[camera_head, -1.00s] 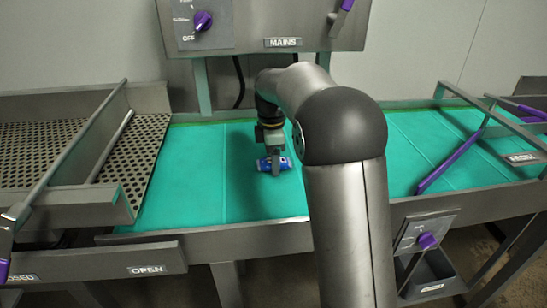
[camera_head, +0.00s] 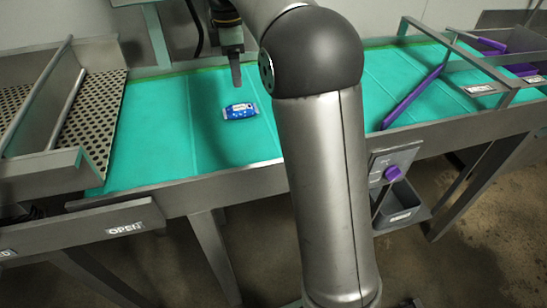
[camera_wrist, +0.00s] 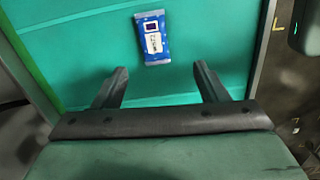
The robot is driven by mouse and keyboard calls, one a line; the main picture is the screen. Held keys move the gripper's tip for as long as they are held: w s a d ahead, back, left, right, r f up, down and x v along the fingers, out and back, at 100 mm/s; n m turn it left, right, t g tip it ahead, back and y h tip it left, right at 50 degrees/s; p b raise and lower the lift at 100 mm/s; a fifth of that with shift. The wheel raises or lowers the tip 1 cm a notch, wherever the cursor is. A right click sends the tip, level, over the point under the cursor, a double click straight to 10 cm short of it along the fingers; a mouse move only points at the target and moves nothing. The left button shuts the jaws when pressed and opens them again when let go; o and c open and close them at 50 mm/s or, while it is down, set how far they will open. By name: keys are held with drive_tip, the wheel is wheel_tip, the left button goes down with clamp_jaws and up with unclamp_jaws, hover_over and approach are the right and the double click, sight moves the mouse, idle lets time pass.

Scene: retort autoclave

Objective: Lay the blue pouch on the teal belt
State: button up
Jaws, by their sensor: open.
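The blue pouch (camera_head: 240,111) lies flat on the teal belt (camera_head: 160,150), left of my upright arm link in the head view. In the wrist view the blue pouch (camera_wrist: 153,37) shows its printed face and lies on the belt beyond the fingertips. My gripper (camera_head: 237,84) hangs above the belt, just over and behind the pouch, apart from it. In the wrist view my gripper (camera_wrist: 160,75) has its two fingers spread wide with nothing between them.
A perforated metal tray (camera_head: 85,110) with raised rails stands at the left. A purple bar (camera_head: 412,97) slants over the belt at the right, near a metal frame. A control box with a purple knob (camera_head: 391,173) hangs on the front edge. Belt around the pouch is clear.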

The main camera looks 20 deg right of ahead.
drive_tip(key=s+f+m, duration=0.2)
drive_tip(key=s, duration=0.3)
drive_tip(key=s+f+m, duration=0.2)
drive_tip(key=s+m, duration=0.1)
drive_tip(key=s, duration=0.3)
drive_tip(key=s+f+m, duration=0.2)
drive_tip(key=s+m, duration=0.1)
drive_tip(key=s, duration=0.2)
drive_tip(key=shift+s+a, duration=0.1)
drive_tip(key=shift+s, duration=0.05)
drive_tip(key=s+f+m, duration=0.4)
drive_tip(key=s+f, duration=0.1)
drive_tip(key=s, duration=0.3)
drive_tip(key=s+f+m, duration=0.4)
drive_tip(key=s+f, duration=0.1)
drive_tip(key=s, duration=0.3)
drive_tip(key=shift+f, duration=0.1)
wheel_tip(320, 180, down, 25)
drive_tip(key=b, duration=2.3)
drive_tip(key=shift+s+d+f+g+b, duration=0.15)
drive_tip(key=shift+d+g+b, duration=0.1)
drive_tip(key=shift+g+b, duration=0.05)
